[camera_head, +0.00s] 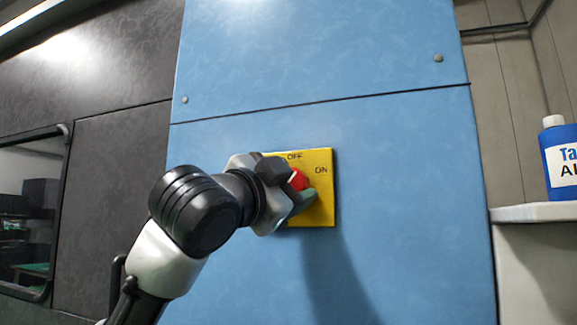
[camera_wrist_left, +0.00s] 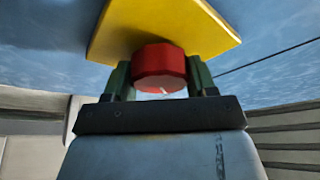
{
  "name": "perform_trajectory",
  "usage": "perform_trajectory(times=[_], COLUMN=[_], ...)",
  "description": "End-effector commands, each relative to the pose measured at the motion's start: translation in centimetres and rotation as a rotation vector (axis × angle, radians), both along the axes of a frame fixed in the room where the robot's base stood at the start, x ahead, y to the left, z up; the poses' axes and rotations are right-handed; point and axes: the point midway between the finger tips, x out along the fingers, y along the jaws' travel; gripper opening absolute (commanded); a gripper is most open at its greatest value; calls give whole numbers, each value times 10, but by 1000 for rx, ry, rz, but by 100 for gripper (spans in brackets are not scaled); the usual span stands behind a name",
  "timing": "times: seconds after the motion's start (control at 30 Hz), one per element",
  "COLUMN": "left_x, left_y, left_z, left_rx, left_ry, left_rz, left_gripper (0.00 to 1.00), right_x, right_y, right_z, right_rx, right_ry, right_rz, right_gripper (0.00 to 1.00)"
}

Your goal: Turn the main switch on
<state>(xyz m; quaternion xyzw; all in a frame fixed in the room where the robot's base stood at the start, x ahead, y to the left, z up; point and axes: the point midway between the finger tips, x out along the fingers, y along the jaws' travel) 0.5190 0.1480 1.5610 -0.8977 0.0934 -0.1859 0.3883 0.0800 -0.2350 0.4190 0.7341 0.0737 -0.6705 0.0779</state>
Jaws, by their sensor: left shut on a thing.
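The main switch is a red knob (camera_head: 299,179) on a yellow plate (camera_head: 320,201) fixed to the blue cabinet front. The plate carries the words OFF at its top and ON at its right. A white mark shows on the knob, but I cannot tell for sure which word it points at. My left gripper (camera_head: 300,189) is at the plate and shut on the knob. In the left wrist view the red knob (camera_wrist_left: 159,68) sits between the two green fingers (camera_wrist_left: 160,78), with the yellow plate (camera_wrist_left: 190,22) behind it. The gripper hides the plate's left part. My right gripper is out of view.
The blue cabinet panel (camera_head: 400,170) is flat and clear around the plate. A dark panel with a window (camera_head: 35,215) lies to the left. A blue bottle (camera_head: 560,160) stands on a white shelf (camera_head: 530,213) at the right.

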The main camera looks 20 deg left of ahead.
Motion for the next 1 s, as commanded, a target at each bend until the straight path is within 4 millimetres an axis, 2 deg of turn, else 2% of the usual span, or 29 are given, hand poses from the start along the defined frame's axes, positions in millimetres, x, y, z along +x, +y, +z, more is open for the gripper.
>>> perform_trajectory(times=[0.03,0.6,0.8,1.0], left_x=[1,0,0,0], left_y=[1,0,0,0], left_z=[5,6,4,2], left_rx=[45,581,733,841], left_ry=[1,-15,-21,-26], left_rz=[2,0,-1,-1], left_gripper=[33,33,33,33], right_x=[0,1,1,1], right_y=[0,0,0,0], right_z=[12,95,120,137], right_rx=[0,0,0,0], right_ry=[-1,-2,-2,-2], right_rz=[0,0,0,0], right_gripper=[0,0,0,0])
